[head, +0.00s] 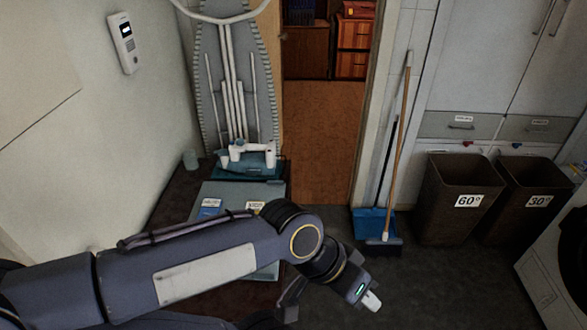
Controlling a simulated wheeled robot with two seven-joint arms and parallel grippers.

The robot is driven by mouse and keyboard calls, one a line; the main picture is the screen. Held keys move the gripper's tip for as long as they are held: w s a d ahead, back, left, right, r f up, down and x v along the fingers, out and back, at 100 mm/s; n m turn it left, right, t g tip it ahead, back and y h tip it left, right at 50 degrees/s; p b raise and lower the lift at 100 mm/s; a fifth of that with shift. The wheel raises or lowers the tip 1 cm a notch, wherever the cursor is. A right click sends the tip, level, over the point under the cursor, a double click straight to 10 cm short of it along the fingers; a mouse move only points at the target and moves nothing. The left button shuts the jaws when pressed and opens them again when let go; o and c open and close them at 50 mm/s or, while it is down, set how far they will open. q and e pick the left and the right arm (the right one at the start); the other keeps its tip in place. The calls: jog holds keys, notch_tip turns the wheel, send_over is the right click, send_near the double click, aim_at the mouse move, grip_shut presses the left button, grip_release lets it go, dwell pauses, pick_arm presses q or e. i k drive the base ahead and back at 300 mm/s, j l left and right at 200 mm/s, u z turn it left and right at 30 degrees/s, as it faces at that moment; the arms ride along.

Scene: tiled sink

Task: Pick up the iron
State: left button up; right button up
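The iron (249,157), white and teal, rests on a teal base at the far end of the dark surface by the left wall. It stands in front of the upright ironing board. My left arm reaches across the lower part of the view. My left gripper (358,288) is at its end, low in the middle, well apart from the iron and nearer to me. Its fingers show only in part, so its opening is unclear. My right gripper is not in view.
The ironing board (233,80) leans behind. A broom (400,140), dustpan (372,221) and two bins (455,190) (520,205) stand right. Dark floor between is clear.

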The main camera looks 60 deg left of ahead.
aim_at(259, 164)
jog(key=i+l+u, duration=0.35)
jog(key=i+l, duration=0.4)
jog(key=l, duration=0.15)
jog(key=i+j+u, duration=0.1)
jog(key=i+u, duration=0.2)
jog(key=u, duration=0.15)
jog(key=i+u, duration=0.45)
jog(key=i+l+u, duration=0.15)
jog(key=u, duration=0.25)
jog(key=i+j+u, duration=0.2)
jog(key=u, duration=0.25)
jog(key=i+j+u, duration=0.1)
jog(key=u, duration=0.35)
jog(key=i+u, duration=0.45)
jog(key=i+l+u, duration=0.1)
jog(key=u, duration=0.35)
jog(key=i+l+u, duration=0.15)
jog(key=u, duration=0.25)
jog(key=i+l+u, duration=0.2)
jog(key=u, duration=0.25)
jog(key=i+l+u, duration=0.2)
jog(key=i+u, duration=0.15)
jog(key=i, duration=0.05)
